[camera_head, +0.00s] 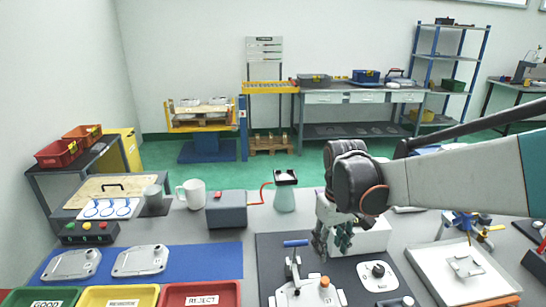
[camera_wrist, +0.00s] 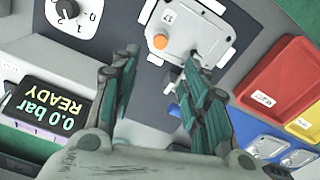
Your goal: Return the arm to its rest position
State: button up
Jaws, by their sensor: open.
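My gripper (camera_head: 333,240) hangs above the dark mat (camera_head: 270,255) at the right of the bench, with my arm reaching in from the right edge. In the wrist view, my gripper (camera_wrist: 160,88) has its two green-grey fingers spread apart with nothing between them. A light metal casting (camera_wrist: 185,28) with an orange knob beside it lies beyond the fingertips. It also shows in the head view (camera_head: 308,296) next to a clamp with a blue handle (camera_head: 296,243). My gripper is apart from it. My fingers hide part of the fixture.
Two castings (camera_head: 70,264) (camera_head: 140,260) lie on a blue mat (camera_head: 205,262). Green, yellow and red (camera_head: 200,292) bins stand in front. A box with a display reading 0.0 bar READY (camera_wrist: 45,112) is close to my left finger.

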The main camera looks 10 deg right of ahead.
jog(key=s+r+m+t, duration=0.1)
jog(key=s+r+t, duration=0.2)
jog(key=s, duration=0.4)
jog(key=s+r+m+t, duration=0.2)
jog(key=s+r+t, duration=0.1)
jog(key=s, duration=0.4)
jog(key=shift+s+t, duration=0.4)
jog(key=shift+t, duration=0.1)
